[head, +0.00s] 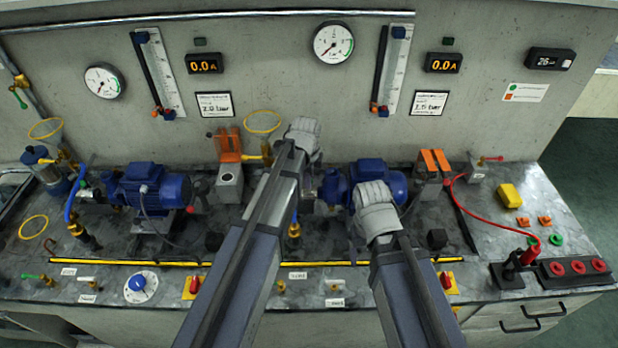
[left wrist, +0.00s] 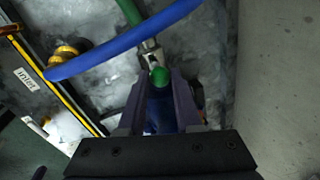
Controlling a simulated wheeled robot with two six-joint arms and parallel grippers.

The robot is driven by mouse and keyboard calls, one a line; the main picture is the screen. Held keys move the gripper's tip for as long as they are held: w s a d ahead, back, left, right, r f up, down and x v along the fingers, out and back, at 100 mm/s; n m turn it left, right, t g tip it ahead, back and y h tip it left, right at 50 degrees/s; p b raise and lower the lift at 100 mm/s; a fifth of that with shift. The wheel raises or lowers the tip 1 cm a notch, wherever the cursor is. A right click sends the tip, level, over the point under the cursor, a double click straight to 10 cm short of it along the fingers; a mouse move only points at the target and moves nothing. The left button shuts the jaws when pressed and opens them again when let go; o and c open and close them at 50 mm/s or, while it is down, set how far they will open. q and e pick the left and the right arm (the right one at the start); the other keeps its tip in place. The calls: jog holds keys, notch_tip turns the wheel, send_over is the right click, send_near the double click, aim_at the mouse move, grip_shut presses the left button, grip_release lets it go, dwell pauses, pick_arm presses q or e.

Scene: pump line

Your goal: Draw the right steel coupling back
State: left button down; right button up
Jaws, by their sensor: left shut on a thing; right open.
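A steel coupling (left wrist: 150,56) shows in the left wrist view, at the end of a green hose, with its near end at my left gripper (left wrist: 161,84). The jaws are shut on the coupling, and a round green part shows between the fingertips. The dark blue body behind it is partly hidden by the fingers. In the head view my left gripper (head: 303,132) is raised beside the right blue pump (head: 377,180), and its fingertips are hidden. My right gripper (head: 374,205) is open in front of that pump, with its fingers mostly hidden.
A blue hose (left wrist: 120,55) arcs past the jaws in the left wrist view. The left blue pump (head: 155,188) stands on the bench. A yellow-black strip (head: 130,263) runs along the front. A red hose (head: 485,212) lies at the right.

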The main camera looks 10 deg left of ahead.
pick_arm(q)
jog(key=a, duration=0.2)
jog(key=s+a, duration=0.1)
jog(key=a, duration=0.2)
jog(key=shift+a, duration=0.15)
jog(key=c, duration=0.6)
grip_release()
jog(key=shift+a, duration=0.1)
jog(key=shift+r, duration=0.1)
